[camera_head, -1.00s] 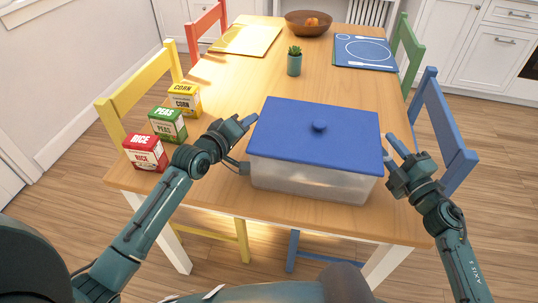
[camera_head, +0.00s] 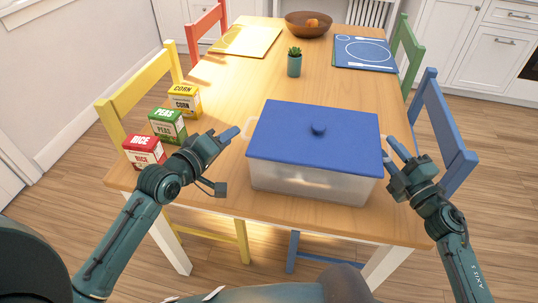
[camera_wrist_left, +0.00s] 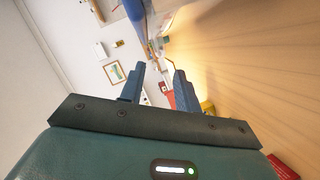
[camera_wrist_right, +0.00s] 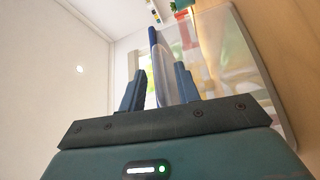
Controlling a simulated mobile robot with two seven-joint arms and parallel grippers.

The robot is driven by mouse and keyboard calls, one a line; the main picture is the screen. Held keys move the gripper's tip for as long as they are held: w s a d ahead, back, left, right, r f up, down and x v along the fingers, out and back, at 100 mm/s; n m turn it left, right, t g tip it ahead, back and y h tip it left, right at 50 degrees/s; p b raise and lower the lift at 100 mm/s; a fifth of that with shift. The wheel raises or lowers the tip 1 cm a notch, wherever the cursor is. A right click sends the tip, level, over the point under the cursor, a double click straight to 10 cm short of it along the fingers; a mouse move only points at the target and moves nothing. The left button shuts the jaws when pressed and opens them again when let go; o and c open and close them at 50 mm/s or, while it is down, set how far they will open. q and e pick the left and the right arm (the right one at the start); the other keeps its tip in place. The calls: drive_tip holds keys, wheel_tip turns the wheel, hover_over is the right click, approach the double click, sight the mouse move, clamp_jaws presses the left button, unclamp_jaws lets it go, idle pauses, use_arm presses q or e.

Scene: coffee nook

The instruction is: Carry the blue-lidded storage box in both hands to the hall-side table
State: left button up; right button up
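The storage box (camera_head: 285,178) has a clear body and a blue lid (camera_head: 315,140) with a round knob. It stands on the wooden table near its front edge. My left gripper (camera_head: 226,160) is open and empty, a short way left of the box. The left wrist view shows a gap between its fingers (camera_wrist_left: 158,85). My right gripper (camera_head: 389,149) is open beside the box's right side. In the right wrist view its fingers (camera_wrist_right: 160,82) are apart, with a clear part of the box (camera_wrist_right: 161,62) showing between them; contact cannot be told. I cannot identify a hall-side table.
Rice (camera_head: 144,151), peas (camera_head: 167,126) and corn (camera_head: 184,100) cartons stand at the table's left edge. A small potted plant (camera_head: 294,63), fruit bowl (camera_head: 309,27) and blue placemat (camera_head: 365,52) are farther back. Yellow (camera_head: 140,92) and blue (camera_head: 440,125) chairs flank the wooden table (camera_head: 225,85).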

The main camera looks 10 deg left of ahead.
drive_tip(key=v, duration=1.1)
drive_tip(key=shift+s+d, duration=0.15)
drive_tip(key=shift+d, duration=0.05)
